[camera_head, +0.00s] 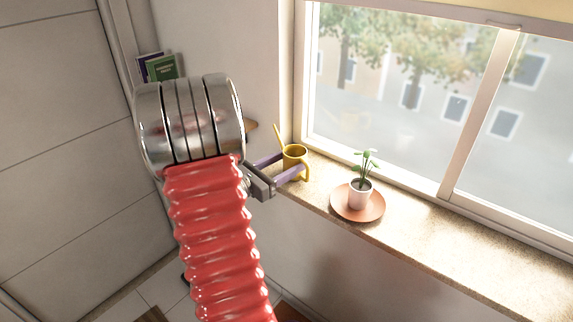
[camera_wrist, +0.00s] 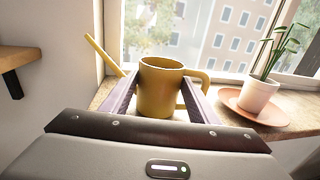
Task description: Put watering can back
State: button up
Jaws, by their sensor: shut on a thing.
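The yellow watering can (camera_head: 294,157) is at the left end of the stone windowsill (camera_head: 420,238), beside the window frame. In the wrist view the can (camera_wrist: 160,88) is upright, with its thin spout to the left and its handle to the right. My gripper (camera_head: 284,166) reaches it from the left, with one purple finger on each side of its body. In the wrist view my gripper (camera_wrist: 157,98) is shut on the can. The can's lower part is partly hidden, so I cannot tell whether its base touches the sill.
A potted plant (camera_head: 360,194) stands on a terracotta saucer (camera_head: 372,212) on the sill, right of the can. A wooden shelf (camera_wrist: 14,60) is on the wall at left. Books (camera_head: 160,67) stand behind my arm. The sill right of the saucer is clear.

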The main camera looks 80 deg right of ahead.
jog(key=o, duration=1.3)
jog(key=shift+w+a, duration=0.15)
jog(key=shift+w, duration=0.05)
jog(key=v, duration=1.1)
jog(key=shift+w+a, duration=0.1)
jog(key=shift+a, duration=0.2)
